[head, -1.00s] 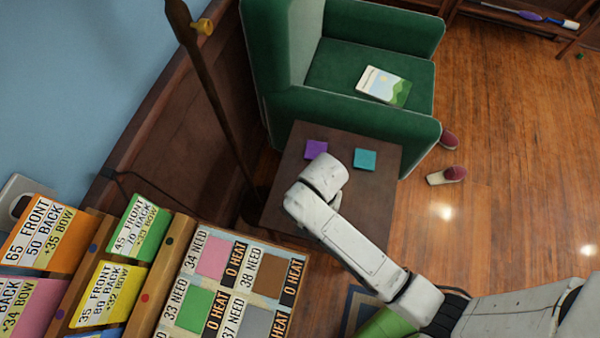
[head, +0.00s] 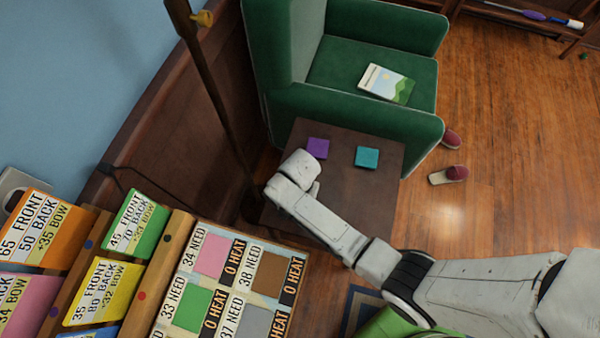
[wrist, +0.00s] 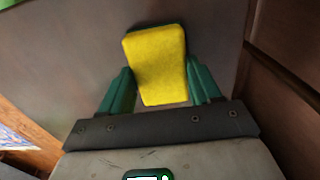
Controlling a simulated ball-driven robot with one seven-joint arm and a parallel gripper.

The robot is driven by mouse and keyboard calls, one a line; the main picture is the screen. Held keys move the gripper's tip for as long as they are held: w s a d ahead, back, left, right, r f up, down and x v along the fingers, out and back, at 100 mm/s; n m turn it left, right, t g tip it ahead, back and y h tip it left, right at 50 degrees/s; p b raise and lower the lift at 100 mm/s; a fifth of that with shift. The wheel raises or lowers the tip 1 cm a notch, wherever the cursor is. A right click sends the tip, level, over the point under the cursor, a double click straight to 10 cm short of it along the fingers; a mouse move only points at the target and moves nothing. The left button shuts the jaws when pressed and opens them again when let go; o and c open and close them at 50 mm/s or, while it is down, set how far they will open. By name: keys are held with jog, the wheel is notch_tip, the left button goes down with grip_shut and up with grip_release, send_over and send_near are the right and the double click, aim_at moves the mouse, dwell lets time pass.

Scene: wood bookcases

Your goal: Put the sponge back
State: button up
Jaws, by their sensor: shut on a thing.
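A yellow block that looks like the sponge (wrist: 156,48) shows in the wrist view between the two green fingers of my gripper (wrist: 160,76). My gripper is shut on it, and its far end sticks out past the fingertips. A dark brown surface lies behind it. In the head view my wrist is over the left part of the small dark table (head: 370,205). It hides the fingers and the yellow block there. A purple square (head: 318,148) and a teal square (head: 367,157) lie on the table beyond my wrist.
A green armchair (head: 375,112) with a book (head: 386,84) stands behind the table. A dark pole (head: 215,85) rises at left. A board with cards (head: 225,290) fills the lower left. Shoes (head: 449,175) lie on the open wood floor at right.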

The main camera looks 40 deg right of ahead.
jog(key=shift+f, duration=0.1)
jog(key=o, duration=1)
notch_tip(320, 180, up, 12)
jog(key=shift+r+p, duration=0.15)
jog(key=shift+p, duration=0.55)
jog(key=s+d+r+n, duration=0.2)
jog(key=s+n, duration=0.1)
jog(key=s, duration=0.2)
jog(key=s+d+r+n, duration=0.3)
jog(key=s+n, duration=0.1)
jog(key=s, duration=0.2)
jog(key=s+d+r+n+t, duration=0.1)
jog(key=s+d+r+n, duration=0.2)
jog(key=s, duration=0.2)
jog(key=shift+s+r, duration=0.15)
jog(key=shift+s, duration=0.05)
